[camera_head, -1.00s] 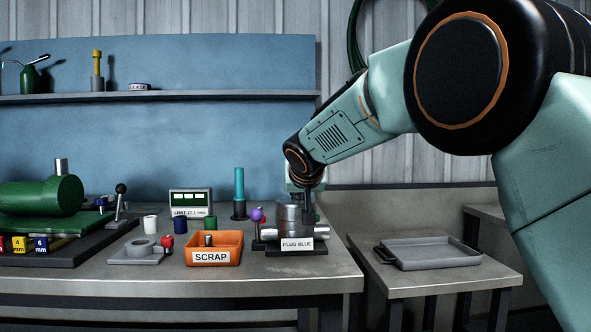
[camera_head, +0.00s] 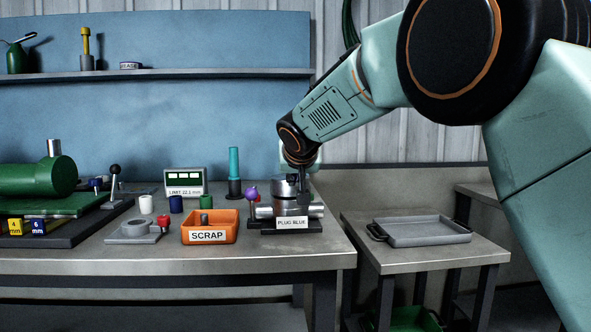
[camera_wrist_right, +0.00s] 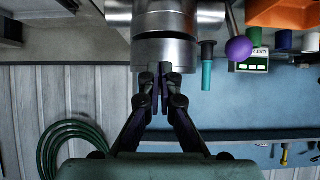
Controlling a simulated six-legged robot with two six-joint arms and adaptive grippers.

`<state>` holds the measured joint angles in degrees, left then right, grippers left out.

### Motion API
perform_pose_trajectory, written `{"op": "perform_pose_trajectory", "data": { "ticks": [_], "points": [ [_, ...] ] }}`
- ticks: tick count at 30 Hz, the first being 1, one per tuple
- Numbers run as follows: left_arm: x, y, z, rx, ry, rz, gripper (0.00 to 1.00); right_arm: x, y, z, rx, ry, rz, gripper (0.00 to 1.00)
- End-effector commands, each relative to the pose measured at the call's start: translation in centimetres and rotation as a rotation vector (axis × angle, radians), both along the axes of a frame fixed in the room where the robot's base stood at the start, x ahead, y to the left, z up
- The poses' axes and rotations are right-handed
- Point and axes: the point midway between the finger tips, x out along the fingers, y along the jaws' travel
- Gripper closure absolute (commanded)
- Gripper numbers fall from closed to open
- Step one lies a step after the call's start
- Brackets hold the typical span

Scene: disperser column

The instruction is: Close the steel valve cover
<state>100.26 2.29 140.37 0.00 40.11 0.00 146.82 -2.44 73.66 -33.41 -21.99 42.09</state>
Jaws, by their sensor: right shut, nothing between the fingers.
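The steel valve (camera_head: 289,209) stands on a dark base at the bench's right end, behind a "PLUG BLUE" label. It is a steel cylinder with a horizontal steel pipe and a purple knob (camera_head: 250,193) on its left. The wrist view, upside down, shows its steel body (camera_wrist_right: 165,18) and a round steel cover (camera_wrist_right: 165,49) on its top end, with a dark seam between them. My right gripper (camera_wrist_right: 160,70) is shut and empty, with fingertips at the cover's outer face; I cannot tell whether they touch. The head view shows it (camera_head: 302,188) partly hiding the cover. My left gripper is out of view.
Left of the valve are an orange SCRAP bin (camera_head: 211,238), a limit display (camera_head: 185,182), a teal-topped post (camera_head: 234,172) and several small cups. A green machine (camera_head: 38,177) stands farther left. A grey tray (camera_head: 421,232) lies on the lower side table.

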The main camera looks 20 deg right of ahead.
Motion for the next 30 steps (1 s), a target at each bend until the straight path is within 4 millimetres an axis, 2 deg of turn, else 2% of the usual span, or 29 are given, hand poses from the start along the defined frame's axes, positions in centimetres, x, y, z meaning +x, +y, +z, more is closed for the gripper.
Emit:
{"op": "perform_pose_trajectory", "data": {
  "ticks": [1, 7, 10, 21, 30],
  "points": [
    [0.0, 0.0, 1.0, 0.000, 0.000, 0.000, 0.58, 0.0, -0.1, 1.1, 0.001, 0.000, -0.001, 1.00],
    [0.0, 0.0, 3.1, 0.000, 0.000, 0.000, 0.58, 0.0, -0.1, 3.9, -0.003, -0.008, 0.006, 1.00],
    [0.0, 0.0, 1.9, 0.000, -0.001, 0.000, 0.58, -1.4, 0.4, 2.8, -0.006, -0.010, 0.008, 1.00],
    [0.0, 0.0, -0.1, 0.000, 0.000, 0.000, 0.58, -6.4, 1.6, 0.9, -0.005, -0.011, 0.008, 1.00],
    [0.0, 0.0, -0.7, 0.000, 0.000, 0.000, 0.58, -8.8, 2.1, 0.1, -0.004, -0.011, 0.008, 1.00]
  ]
}}
